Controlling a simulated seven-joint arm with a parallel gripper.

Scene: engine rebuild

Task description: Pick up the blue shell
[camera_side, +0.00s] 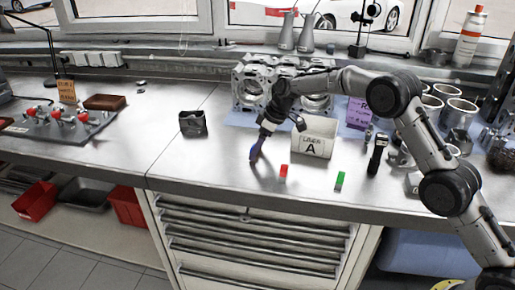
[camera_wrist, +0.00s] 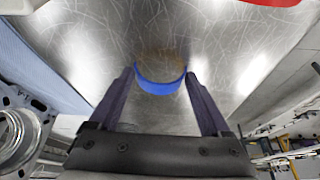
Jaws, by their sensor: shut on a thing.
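The blue shell (camera_wrist: 160,87) is a curved blue piece seen between my fingertips in the wrist view. My gripper (camera_wrist: 160,80) is shut on it, with one dark finger at each end of the curve. In the side view my gripper (camera_side: 254,157) points down at the bench, left of the red block. The blue shell is small and mostly hidden there. I cannot tell whether it touches the bench top.
An engine block (camera_side: 252,88) stands behind.

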